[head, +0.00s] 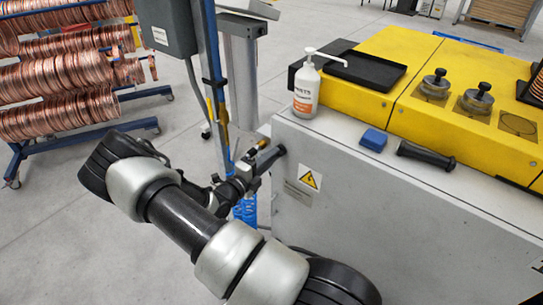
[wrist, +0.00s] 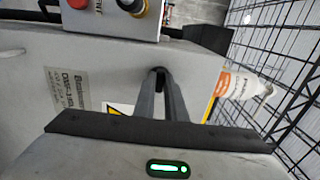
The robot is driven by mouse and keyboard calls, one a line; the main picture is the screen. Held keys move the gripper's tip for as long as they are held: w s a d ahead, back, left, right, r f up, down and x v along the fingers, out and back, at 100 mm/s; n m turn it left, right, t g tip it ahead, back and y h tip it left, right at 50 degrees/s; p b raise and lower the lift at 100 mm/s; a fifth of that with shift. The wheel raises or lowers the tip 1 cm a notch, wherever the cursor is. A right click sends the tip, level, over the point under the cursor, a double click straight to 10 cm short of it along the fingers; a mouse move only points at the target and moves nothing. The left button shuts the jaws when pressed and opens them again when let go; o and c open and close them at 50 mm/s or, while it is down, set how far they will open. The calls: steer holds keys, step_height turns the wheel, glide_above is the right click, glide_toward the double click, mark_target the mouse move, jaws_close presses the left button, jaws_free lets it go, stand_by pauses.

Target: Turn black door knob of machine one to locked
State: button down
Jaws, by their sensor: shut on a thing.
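The machine (head: 375,205) is a grey cabinet with a yellow top, at the right in the head view. Its grey wall (wrist: 110,65) fills much of the wrist view. My gripper (head: 262,160) is at the machine's left end, below the top edge. In the wrist view my gripper (wrist: 160,80) has its two dark fingers close together, shut on the small black door knob (wrist: 158,70) at the wall. The fingers hide most of the knob, so I cannot tell its turn position.
A white bottle (head: 306,90), a blue block (head: 373,140) and a black cylindrical handle (head: 425,155) lie or stand on the machine top. A grey post (head: 243,75) stands close behind my gripper. Copper coils (head: 65,80) hang on a blue rack at left.

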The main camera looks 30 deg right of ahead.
stand_by(0.5)
steer(key=c, duration=1.8)
jaws_free()
steer(key=b+v, duration=0.1)
steer(key=v, duration=1.6)
steer(key=shift+s+a, duration=0.15)
steer(key=shift+a, duration=0.05)
